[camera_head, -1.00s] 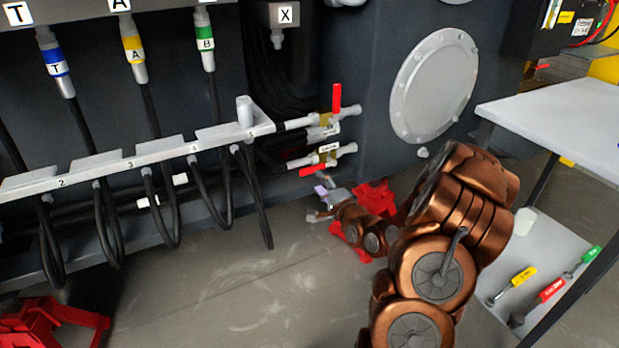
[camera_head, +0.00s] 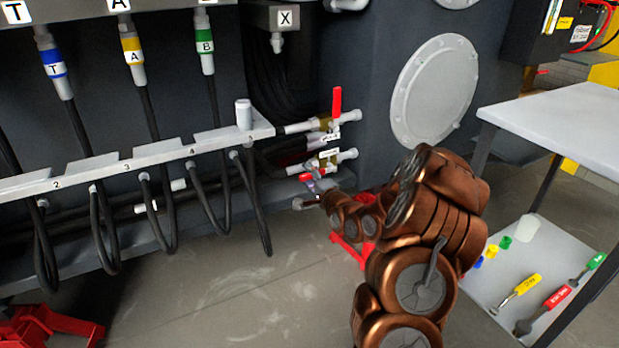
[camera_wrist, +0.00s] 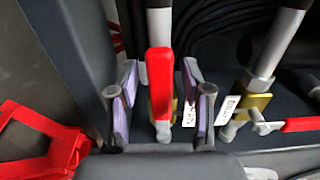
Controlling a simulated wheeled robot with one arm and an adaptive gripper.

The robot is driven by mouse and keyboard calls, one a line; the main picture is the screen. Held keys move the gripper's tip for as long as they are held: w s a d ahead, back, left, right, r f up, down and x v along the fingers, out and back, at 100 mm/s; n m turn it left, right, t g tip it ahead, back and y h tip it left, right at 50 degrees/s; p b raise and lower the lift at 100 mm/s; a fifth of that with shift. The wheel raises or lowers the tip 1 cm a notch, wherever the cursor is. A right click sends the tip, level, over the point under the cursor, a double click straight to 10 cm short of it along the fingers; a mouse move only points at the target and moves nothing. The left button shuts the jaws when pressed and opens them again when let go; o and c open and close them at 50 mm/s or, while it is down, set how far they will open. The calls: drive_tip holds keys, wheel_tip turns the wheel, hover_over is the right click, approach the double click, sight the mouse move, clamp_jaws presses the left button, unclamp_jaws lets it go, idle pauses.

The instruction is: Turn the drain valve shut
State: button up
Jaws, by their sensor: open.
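Two valves with red handles sit on pipes at the chassis side; their tags are too small to read, so I cannot tell which is named drain. The lower valve (camera_head: 328,160) has its red handle (camera_head: 313,175) lying along the pipe. The upper valve (camera_head: 322,124) has its red handle (camera_head: 337,101) standing upright, across its pipe. My gripper (camera_head: 312,192) is open at the lower valve, partly hidden by my arm. In the wrist view its fingers (camera_wrist: 160,88) stand on either side of the lower valve's red handle (camera_wrist: 160,70), with gaps showing.
The upper valve's handle (camera_wrist: 300,124) shows right of the fingers in the wrist view. A hose rack (camera_head: 120,165) with black hoses is to the left. A white-topped table (camera_head: 560,115) stands right, tools on its lower shelf. A red stand (camera_wrist: 35,145) is near.

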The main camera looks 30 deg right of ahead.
drive_tip(key=shift+c, duration=0.3)
clamp_jaws()
idle(0.3)
